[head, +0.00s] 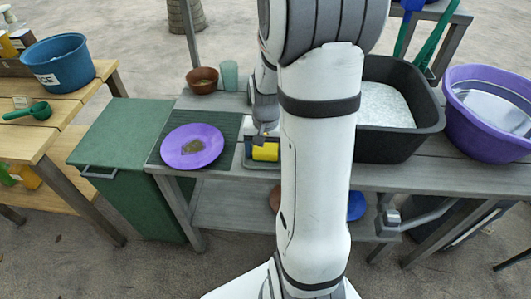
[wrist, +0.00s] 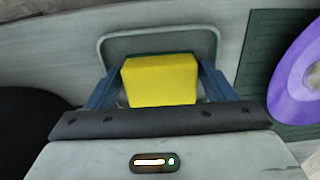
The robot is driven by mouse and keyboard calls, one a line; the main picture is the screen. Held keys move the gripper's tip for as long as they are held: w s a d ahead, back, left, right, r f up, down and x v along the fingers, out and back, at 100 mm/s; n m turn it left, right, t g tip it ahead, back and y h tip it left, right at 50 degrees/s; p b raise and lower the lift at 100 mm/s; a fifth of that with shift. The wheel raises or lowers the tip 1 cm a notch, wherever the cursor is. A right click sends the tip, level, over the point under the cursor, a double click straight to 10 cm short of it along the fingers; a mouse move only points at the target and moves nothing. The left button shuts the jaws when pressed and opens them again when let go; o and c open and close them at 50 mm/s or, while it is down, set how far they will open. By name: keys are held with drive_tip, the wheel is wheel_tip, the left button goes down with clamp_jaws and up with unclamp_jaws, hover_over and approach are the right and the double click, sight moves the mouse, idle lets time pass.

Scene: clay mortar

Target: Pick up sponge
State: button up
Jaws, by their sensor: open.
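The sponge (head: 265,152) is yellow with a dark green layer and sits in a small grey tray (head: 253,163) on the grey counter. In the wrist view the sponge (wrist: 160,80) lies between the two blue fingers of my gripper (wrist: 158,88), with the tray's rim (wrist: 158,33) beyond it. My gripper is open, with a finger on each side of the sponge. I cannot tell whether the fingers touch it. In the head view my arm partly hides the gripper and the tray's right side.
A purple plate (head: 192,134) with brown matter lies on a dark green mat (head: 158,160) left of the tray. A brown bowl (head: 202,72) and a green cup (head: 229,73) stand behind. A black basin (head: 400,145) and a purple tub (head: 490,125) stand right.

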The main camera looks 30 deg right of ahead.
sight(265, 149)
drive_tip(key=shift+c, duration=0.4)
drive_tip(key=c, duration=0.7)
drive_tip(key=shift+o, duration=0.2)
wheel_tip(265, 149, up, 10)
drive_tip(key=shift+p, duration=1)
drive_tip(key=o, duration=0.4)
drive_tip(key=c, duration=0.3)
drive_tip(key=shift+f, duration=0.15)
